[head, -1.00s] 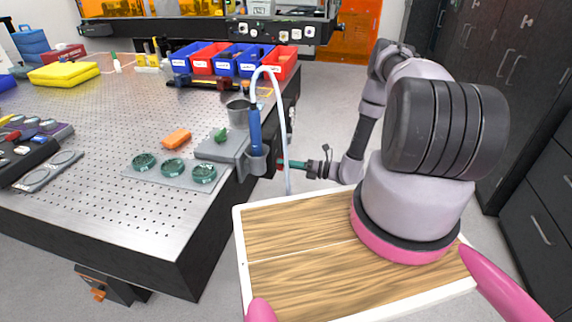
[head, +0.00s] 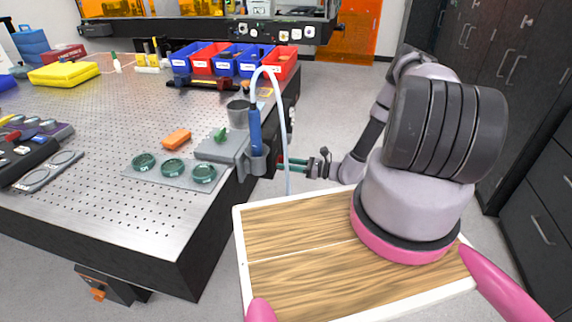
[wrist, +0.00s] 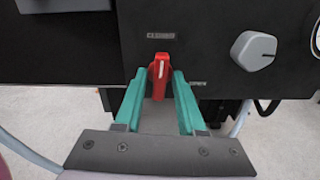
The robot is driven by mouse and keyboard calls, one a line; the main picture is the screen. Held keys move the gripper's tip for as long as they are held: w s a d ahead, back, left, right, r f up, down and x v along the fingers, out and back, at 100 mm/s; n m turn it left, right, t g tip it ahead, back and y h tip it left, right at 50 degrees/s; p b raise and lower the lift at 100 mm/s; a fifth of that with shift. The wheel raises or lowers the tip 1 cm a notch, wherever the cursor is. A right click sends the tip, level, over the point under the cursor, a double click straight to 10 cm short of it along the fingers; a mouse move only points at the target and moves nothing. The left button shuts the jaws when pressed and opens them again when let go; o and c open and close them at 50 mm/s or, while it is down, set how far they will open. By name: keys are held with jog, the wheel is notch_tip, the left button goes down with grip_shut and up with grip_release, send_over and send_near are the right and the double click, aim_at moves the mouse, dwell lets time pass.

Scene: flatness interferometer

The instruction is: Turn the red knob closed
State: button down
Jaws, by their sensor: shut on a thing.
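The red knob (wrist: 160,66) is on a black panel (wrist: 205,50) in the wrist view. It stands upright in the picture, with a pale line down its front. My gripper (wrist: 160,75) has its two green fingers on the left and right of the knob and is shut on it. In the head view my gripper (head: 287,164) reaches the side of the metal table from the right, with its fingers one above the other. The knob cannot be made out clearly there.
A grey knob (wrist: 254,50) is right of the red one, and small labels sit above and below right of the red knob.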

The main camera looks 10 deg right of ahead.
jog(key=shift+n, duration=0.5)
jog(key=c, duration=0.8)
grip_release()
jog(key=v, duration=1.1)
jog(key=shift+f, duration=0.1)
